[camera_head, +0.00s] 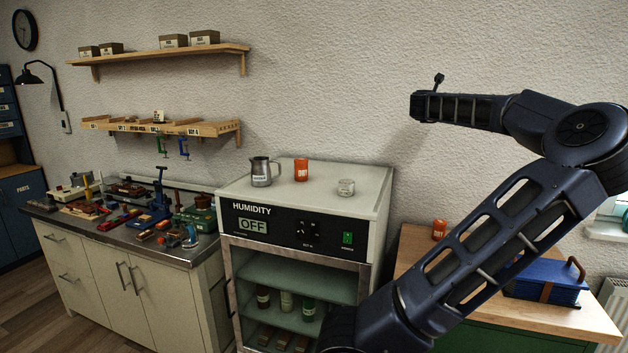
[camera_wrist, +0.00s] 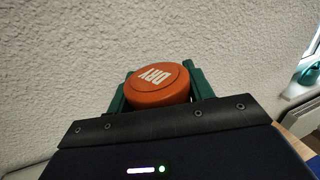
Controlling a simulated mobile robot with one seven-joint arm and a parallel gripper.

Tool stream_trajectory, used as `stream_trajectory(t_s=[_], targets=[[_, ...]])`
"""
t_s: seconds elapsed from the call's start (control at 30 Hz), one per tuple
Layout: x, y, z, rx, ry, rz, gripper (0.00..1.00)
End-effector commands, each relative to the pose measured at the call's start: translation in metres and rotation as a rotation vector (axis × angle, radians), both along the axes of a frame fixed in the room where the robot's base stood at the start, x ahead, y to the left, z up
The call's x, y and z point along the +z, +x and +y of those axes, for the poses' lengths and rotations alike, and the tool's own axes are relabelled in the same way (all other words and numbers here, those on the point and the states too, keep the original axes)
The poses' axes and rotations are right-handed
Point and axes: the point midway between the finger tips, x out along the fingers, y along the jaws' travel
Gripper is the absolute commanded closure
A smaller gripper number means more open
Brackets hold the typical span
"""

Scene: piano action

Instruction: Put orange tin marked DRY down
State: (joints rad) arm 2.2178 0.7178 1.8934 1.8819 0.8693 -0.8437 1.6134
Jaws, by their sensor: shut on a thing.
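In the wrist view, an orange tin (camera_wrist: 158,85) marked DRY sits between the green fingers of my gripper (camera_wrist: 160,88), which is shut on it. The lettering shows tilted and upside down. The tin's underside is hidden, and I cannot tell whether it touches a surface. In the head view, my gripper's fingers cannot be made out. An orange tin (camera_head: 439,230) shows at the wooden bench beside my arm; I cannot tell whether it is the held one. Another orange tin (camera_head: 301,169) stands upright on the humidity cabinet; its small label is hard to read.
The wooden bench (camera_head: 590,322) holds a blue box (camera_head: 545,282). A cluttered worktop (camera_head: 190,258) is at left. The cabinet top's front has free room.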

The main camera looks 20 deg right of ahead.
Motion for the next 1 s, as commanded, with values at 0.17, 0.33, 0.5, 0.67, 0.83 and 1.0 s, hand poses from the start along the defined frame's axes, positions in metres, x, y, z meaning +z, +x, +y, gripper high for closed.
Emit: stream_trajectory(t_s=[0.17, 0.33, 0.5, 0.67, 0.83, 1.0], targets=[[0.008, 0.040, 0.011, 0.144, -0.002, -0.001, 0.75], [0.017, 0.087, 0.028, 0.323, -0.003, 0.000, 0.75], [0.024, 0.133, 0.053, 0.517, -0.003, 0.001, 0.75], [0.028, 0.173, 0.082, 0.710, -0.002, -0.001, 0.75], [0.030, 0.212, 0.119, 0.928, 0.000, -0.003, 0.75], [0.028, 0.243, 0.158, 1.139, 0.001, -0.005, 0.75]])
